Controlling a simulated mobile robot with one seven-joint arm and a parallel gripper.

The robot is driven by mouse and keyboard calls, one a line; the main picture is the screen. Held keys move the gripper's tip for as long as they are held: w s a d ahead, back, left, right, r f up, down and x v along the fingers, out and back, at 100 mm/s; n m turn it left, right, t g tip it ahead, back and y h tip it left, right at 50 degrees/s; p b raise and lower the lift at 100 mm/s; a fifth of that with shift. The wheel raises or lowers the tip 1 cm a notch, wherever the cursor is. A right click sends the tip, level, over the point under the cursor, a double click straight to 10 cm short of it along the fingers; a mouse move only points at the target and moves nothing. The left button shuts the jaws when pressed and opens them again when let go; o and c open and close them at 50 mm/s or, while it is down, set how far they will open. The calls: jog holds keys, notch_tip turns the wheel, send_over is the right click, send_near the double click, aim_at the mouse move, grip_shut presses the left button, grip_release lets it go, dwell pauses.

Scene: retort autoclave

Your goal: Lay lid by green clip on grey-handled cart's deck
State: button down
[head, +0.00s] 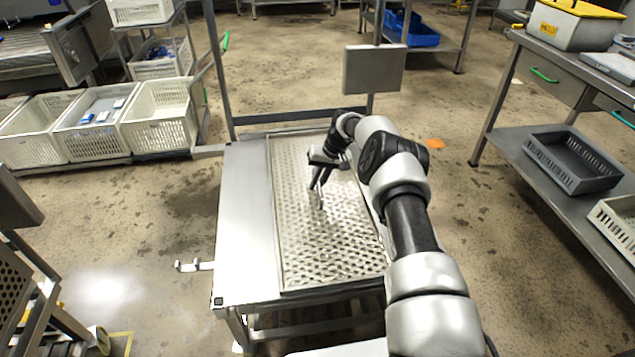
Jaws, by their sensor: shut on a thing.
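A large perforated metal panel with a raised rim, which looks like the lid (345,255), lies flat on or just above the right part of the steel cart's deck (246,230); any small gap cannot be told. My gripper (320,198) points down over the panel's middle, its jaws shut on what looks like a part of the lid; the gripped spot is small and unclear. A grey upright frame, apparently the cart's handle (300,117), stands at the deck's far end. No green clip shows at the gripper; my arm hides part of the lid's right edge.
White crates (160,114) stand at the left. A steel bench (560,110) on the right holds a grey crate (573,160) on its lower shelf. A grey box plate (374,69) stands behind the cart. A bare deck strip lies left of the panel.

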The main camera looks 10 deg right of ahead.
jog(key=shift+w, duration=0.1)
dwell(0.3)
jog(key=c, duration=1.7)
grip_release()
jog(key=shift+c, duration=0.2)
jog(key=shift+s+f, duration=0.2)
jog(key=shift+f, duration=0.05)
jog(key=p+v, duration=0.4)
jog(key=v, duration=1.4)
jog(key=s+a+r+t+h, duration=0.1)
jog(key=s+a+r, duration=0.1)
jog(key=s+r, duration=0.55)
jog(key=s+a+r+n+h, duration=0.15)
jog(key=s+r, duration=0.25)
jog(key=r, duration=0.6)
jog(key=s+a+r+t+h, duration=0.1)
jog(key=s+a+r, duration=0.1)
jog(key=s+r, duration=0.55)
jog(key=s+r+m+t, duration=0.1)
jog(key=s+r+t, duration=0.1)
jog(key=s, duration=2.3)
notch_tip(320, 180, up, 24)
jog(key=p, duration=2.4)
jog(key=shift+s+f, duration=0.15)
jog(key=shift+f, duration=0.05)
